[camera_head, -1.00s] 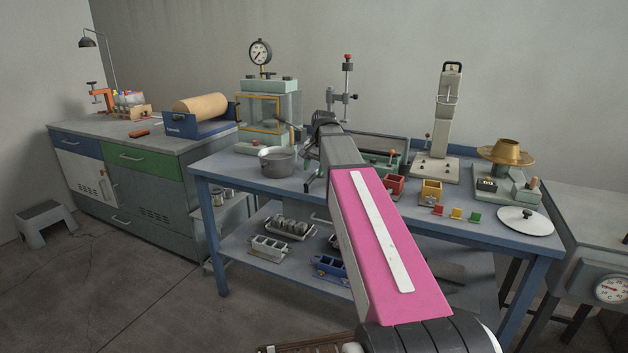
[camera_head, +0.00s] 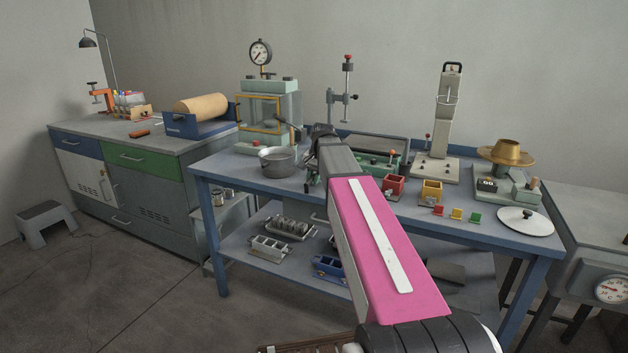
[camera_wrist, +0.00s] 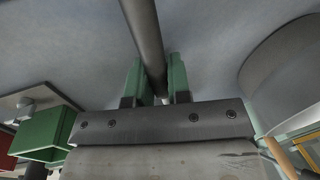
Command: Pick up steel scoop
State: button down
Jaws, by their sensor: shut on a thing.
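My gripper (camera_wrist: 157,80) shows in the wrist view with its two green fingers, one on each side of a round grey metal rod, which I take to be the handle of the steel scoop (camera_wrist: 145,32). The fingers are shut on it. The rod runs away from the gripper to the top edge of the view, and the scoop's bowl cannot be made out. In the head view my gripper (camera_head: 312,180) is low over the blue bench, just right of a grey metal pot (camera_head: 277,161). My arm hides much of it and the scoop there.
The pot's curved wall (camera_wrist: 295,60) shows close by in the wrist view. A green box (camera_wrist: 45,135) is at its left. On the blue bench (camera_head: 225,170) stand a gauge press (camera_head: 268,105), a red box (camera_head: 394,186) and a yellow box (camera_head: 431,191). Bench space left of the pot is clear.

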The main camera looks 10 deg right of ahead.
jog(key=shift+r, duration=0.15)
jog(key=shift+r, duration=0.6)
notch_tip(320, 180, up, 3)
jog(key=shift+f, duration=0.2)
jog(key=s+a+r, duration=0.6)
jog(key=a+r, duration=0.1)
jog(key=a, duration=0.2)
jog(key=shift+s+a, duration=0.25)
jog(key=shift+s, duration=0.1)
jog(key=shift+f, duration=0.1)
